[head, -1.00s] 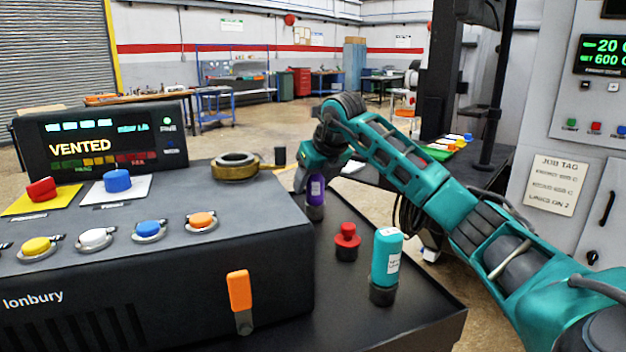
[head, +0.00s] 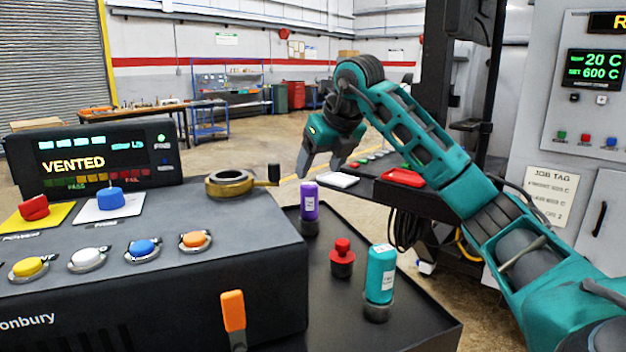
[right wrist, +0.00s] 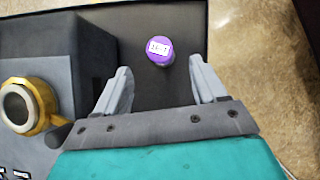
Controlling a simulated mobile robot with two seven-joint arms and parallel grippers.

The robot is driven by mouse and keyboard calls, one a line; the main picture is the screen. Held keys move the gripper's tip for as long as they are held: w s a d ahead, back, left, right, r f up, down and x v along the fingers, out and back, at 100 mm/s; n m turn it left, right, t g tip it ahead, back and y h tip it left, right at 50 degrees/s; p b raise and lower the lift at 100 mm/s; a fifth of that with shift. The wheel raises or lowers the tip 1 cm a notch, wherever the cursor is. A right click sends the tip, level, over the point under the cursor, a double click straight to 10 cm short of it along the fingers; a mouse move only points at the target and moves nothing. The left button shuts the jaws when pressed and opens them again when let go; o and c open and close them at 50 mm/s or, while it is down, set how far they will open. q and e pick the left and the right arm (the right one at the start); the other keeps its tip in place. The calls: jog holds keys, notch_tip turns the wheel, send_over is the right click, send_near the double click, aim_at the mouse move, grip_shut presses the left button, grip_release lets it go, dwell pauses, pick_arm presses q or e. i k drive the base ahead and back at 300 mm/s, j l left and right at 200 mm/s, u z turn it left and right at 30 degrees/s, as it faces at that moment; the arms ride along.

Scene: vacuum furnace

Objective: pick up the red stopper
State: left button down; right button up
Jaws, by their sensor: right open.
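The red stopper (head: 342,247) stands on the dark tray top, seated on a dark base, between the purple bottle and the teal bottle. It does not show in the right wrist view. My right gripper (head: 318,172) is open and empty, in the air above and behind the purple bottle (head: 309,200), up and left of the stopper. In the right wrist view the two fingers (right wrist: 158,80) are spread, with the purple bottle (right wrist: 160,50) beyond and between their tips. My left gripper is not in view.
The teal bottle (head: 381,272) stands just right of the stopper. The black control box (head: 160,290) with buttons and an orange-handled switch (head: 232,310) borders the tray on the left. A brass ring (head: 229,182) sits on the box. The tray's front (head: 420,325) is bare.

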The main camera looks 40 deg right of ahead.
aim_at(342, 260)
jog(key=k+j, duration=0.15)
jog(key=k, duration=0.35)
jog(key=k+j, duration=0.1)
jog(key=k, duration=0.4)
